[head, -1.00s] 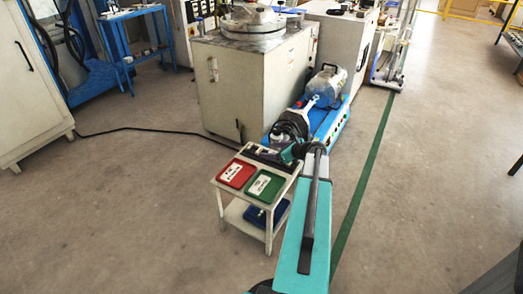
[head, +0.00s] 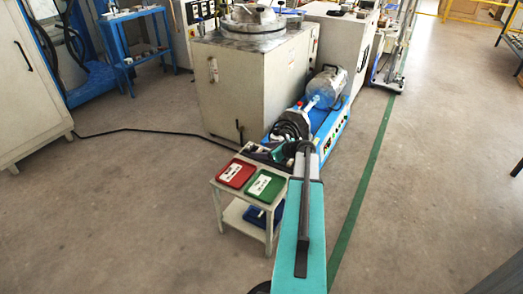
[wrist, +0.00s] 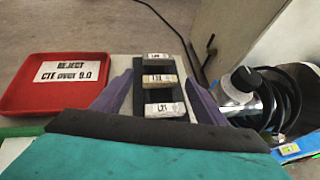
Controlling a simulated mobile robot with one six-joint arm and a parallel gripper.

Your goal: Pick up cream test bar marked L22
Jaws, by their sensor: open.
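In the wrist view a black rack (wrist: 142,104) holds three labelled bars in a row. The front bar (wrist: 163,108) is pale, and its mark looks like L21 or L22. The middle bar (wrist: 158,80) is tan or cream, and the far bar (wrist: 158,58) is whitish; their marks are too blurred to read surely. My gripper (wrist: 160,78) is open, its purple fingers on the left and right of the rack, with nothing held. In the head view my arm hides most of the gripper, which is at the cart's back right corner.
A red tray (head: 237,174) marked REJECT and a green tray (head: 266,185) lie on the small cart (head: 226,188). A blue bin (head: 254,216) is on its lower shelf. A blue-based machine with a motor (head: 328,85) and black hoses (wrist: 283,98) stands close behind the rack's right.

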